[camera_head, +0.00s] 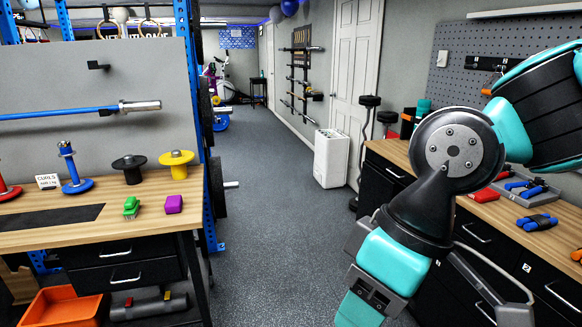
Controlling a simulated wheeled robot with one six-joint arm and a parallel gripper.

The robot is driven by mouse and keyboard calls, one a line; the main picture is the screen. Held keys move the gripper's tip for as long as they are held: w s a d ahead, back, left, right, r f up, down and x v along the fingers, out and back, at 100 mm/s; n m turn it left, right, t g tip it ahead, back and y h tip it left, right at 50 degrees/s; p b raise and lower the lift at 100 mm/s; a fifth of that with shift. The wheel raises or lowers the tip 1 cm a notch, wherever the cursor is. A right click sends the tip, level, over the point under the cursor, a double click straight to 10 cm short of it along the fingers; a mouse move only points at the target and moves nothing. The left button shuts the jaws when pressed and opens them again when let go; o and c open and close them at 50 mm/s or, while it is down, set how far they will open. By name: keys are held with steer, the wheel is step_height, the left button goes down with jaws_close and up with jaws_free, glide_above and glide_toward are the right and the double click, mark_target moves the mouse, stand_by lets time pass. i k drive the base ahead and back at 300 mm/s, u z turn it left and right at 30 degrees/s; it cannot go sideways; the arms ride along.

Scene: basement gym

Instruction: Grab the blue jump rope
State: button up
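A blue and black item (537,222), which looks like a bundled jump rope with blue handles, lies on the wooden top of the right bench, near its front edge. Another small blue item (528,188) sits in a grey tray just behind it; it is too small to tell what it is. My turquoise and black arm reaches in from the right and bends down in front of the right bench, left of these items. My gripper's fingertips are not visible; the arm runs out of the bottom of the picture.
The right bench (397,155) has dark drawers and red items (484,195). A white bin (331,158) stands by the door. The floor (268,220) between the benches is clear.

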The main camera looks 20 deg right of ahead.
mark_target(537, 222)
steer(key=z, duration=0.6)
steer(key=i, duration=1.45)
steer(key=z, duration=1.45)
steer(key=i, duration=0.75)
steer(key=z, duration=0.3)
